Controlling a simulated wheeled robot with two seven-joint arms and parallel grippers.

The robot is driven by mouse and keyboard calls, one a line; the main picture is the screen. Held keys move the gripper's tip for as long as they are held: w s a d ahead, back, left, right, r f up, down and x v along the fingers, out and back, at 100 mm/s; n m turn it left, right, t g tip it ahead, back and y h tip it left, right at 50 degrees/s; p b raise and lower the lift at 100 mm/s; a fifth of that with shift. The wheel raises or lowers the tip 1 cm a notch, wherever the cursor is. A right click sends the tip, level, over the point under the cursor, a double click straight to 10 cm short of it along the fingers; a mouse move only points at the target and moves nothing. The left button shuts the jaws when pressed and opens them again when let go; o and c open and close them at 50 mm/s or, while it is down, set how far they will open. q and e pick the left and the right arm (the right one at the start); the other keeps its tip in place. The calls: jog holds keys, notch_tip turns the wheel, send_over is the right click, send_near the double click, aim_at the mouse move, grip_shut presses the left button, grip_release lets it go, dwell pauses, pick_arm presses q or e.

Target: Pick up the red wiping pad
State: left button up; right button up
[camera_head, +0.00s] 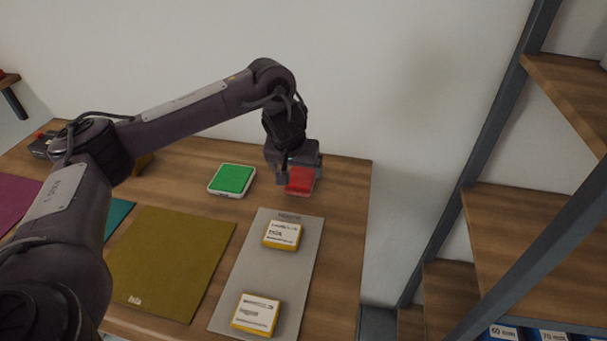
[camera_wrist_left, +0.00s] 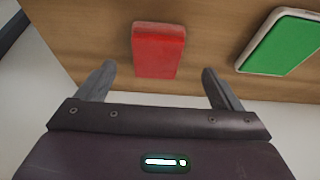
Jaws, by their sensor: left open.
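The red wiping pad (camera_head: 300,181) lies on the wooden table near its back right corner. My left gripper (camera_head: 298,178) is over it, pointing down, and hides part of it in the head view. In the left wrist view the pad (camera_wrist_left: 158,50) shows as a red block lying between the lines of the two fingers and beyond their tips. The left gripper (camera_wrist_left: 158,84) is open with nothing held between its fingers. My right gripper is in neither view.
A green pad in a white tray (camera_head: 232,180) lies left of the red pad. A grey mat (camera_head: 262,270) with two yellow-and-white boxes (camera_head: 282,234) and an olive mat (camera_head: 172,262) lie nearer. The wall is close behind; a shelf rack (camera_head: 530,230) stands right.

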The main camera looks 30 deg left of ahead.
aim_at(300, 177)
pick_arm(q)
jog(key=shift+w+f, duration=0.1)
jog(key=shift+f, duration=0.55)
jog(key=shift+w+f, duration=0.15)
jog(key=shift+w, duration=0.05)
jog(key=x, duration=0.2)
jog(key=p+x, duration=0.1)
jog(key=shift+w+f, duration=0.25)
jog(key=shift+w, duration=0.2)
jog(key=shift+w+f, duration=0.2)
jog(key=shift+f, duration=0.2)
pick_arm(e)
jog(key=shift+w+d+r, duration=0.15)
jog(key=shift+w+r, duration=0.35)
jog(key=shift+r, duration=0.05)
pick_arm(q)
jog(key=c, duration=1.1)
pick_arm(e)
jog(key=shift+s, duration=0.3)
pick_arm(q)
jog(key=shift+r, duration=0.15)
